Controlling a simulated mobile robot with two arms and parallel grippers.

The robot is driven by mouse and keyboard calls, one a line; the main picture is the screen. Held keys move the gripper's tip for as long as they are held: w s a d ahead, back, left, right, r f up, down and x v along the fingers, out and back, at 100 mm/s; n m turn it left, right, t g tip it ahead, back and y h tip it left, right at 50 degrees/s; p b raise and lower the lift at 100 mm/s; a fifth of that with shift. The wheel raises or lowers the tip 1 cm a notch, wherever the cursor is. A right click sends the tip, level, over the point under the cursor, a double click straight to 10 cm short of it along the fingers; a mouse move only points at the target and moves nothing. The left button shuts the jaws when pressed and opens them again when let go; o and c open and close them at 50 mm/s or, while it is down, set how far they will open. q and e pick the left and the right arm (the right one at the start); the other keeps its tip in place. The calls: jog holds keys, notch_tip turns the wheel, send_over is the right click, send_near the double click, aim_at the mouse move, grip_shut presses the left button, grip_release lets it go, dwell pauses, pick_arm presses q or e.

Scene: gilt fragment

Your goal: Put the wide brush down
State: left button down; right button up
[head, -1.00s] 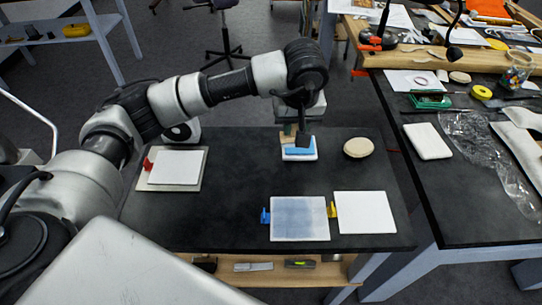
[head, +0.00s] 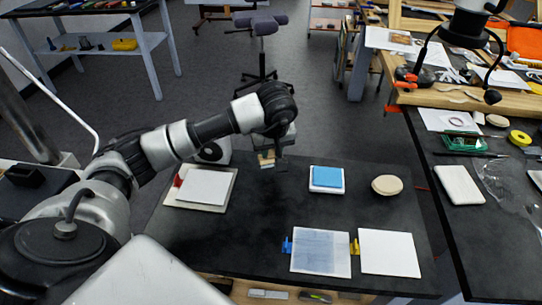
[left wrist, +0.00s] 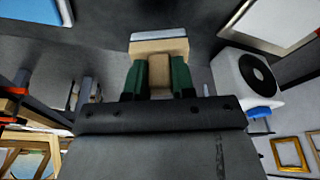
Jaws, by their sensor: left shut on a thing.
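My left gripper (head: 270,158) is shut on the wide brush (head: 267,160), which it holds above the back of the black table. In the left wrist view, the green fingers (left wrist: 159,80) grip the brush's wooden handle, and its wide wooden head (left wrist: 158,46) ends in a pale edge. The brush is apart from the tabletop in the head view, though its exact height is hard to tell. My right gripper is not in view.
On the black table (head: 265,215) are a board with a white sheet (head: 203,187), a blue pad (head: 327,177) on a white tray, a round tan disc (head: 387,185), a bluish sheet (head: 320,252) and a white panel (head: 390,253). A white device (head: 212,150) stands behind the board.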

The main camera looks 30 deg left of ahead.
aim_at(272, 155)
pick_arm(q)
notch_tip(272, 155, down, 3)
jog(key=shift+f+p, duration=0.2)
jog(key=shift+p, duration=0.1)
jog(key=shift+f, duration=0.2)
jog(key=c, duration=0.9)
grip_release()
jog(key=shift+c, duration=0.2)
jog(key=shift+r, duration=0.1)
